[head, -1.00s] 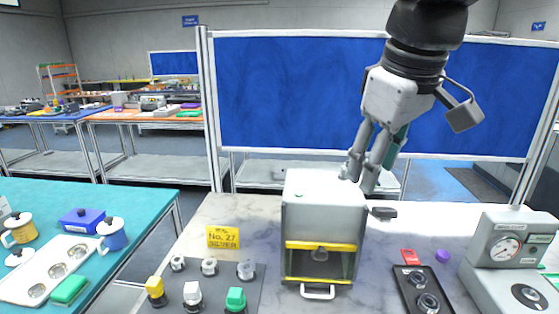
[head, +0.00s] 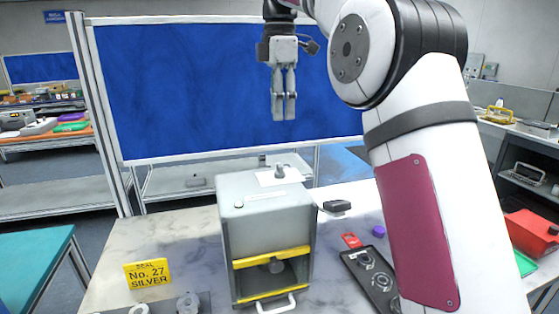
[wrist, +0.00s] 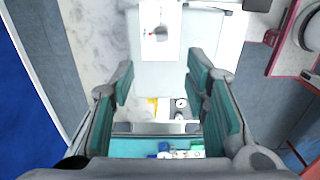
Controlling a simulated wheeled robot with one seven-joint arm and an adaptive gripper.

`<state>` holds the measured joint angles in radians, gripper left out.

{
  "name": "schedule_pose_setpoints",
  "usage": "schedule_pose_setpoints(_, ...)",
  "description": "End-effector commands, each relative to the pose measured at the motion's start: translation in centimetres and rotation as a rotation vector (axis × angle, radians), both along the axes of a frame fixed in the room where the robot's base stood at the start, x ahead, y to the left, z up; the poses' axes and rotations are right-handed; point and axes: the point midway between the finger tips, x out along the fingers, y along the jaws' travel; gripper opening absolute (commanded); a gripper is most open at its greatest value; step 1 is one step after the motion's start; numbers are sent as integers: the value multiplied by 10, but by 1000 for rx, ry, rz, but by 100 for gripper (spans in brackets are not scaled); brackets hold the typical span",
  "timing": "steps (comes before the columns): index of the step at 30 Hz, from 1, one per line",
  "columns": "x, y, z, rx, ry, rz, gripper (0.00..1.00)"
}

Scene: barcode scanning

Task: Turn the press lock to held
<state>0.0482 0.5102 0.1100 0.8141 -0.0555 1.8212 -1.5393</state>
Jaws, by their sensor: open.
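The press (head: 268,225) is a grey box with yellow bars and a white front handle, standing on the marble-topped table. On its top, a white plate (head: 266,181) carries a small grey knob (head: 280,172), which looks like the press lock. In the wrist view the plate (wrist: 150,50) and knob (wrist: 160,33) show beyond my fingers; its label is too small to read. My gripper (head: 284,116) points down, well above and apart from the press top. Its teal-padded fingers (wrist: 165,98) are open, with nothing between them.
A black lever (head: 337,207) sticks out at the press's right. A black panel with dials (head: 372,275), a red tag (head: 351,241) and a purple knob (head: 379,231) lie to the right. A blue screen (head: 190,90) stands behind.

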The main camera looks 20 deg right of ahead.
Motion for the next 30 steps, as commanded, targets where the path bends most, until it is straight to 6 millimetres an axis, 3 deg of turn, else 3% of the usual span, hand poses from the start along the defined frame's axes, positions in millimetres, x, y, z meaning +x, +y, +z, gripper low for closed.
schedule_pose_setpoints(8,-2,0,-28,0,3,-2,42)
schedule_pose_setpoints(21,-3,0,-108,-1,1,-2,42)
schedule_pose_setpoints(30,-1,0,-134,0,-1,-3,42)
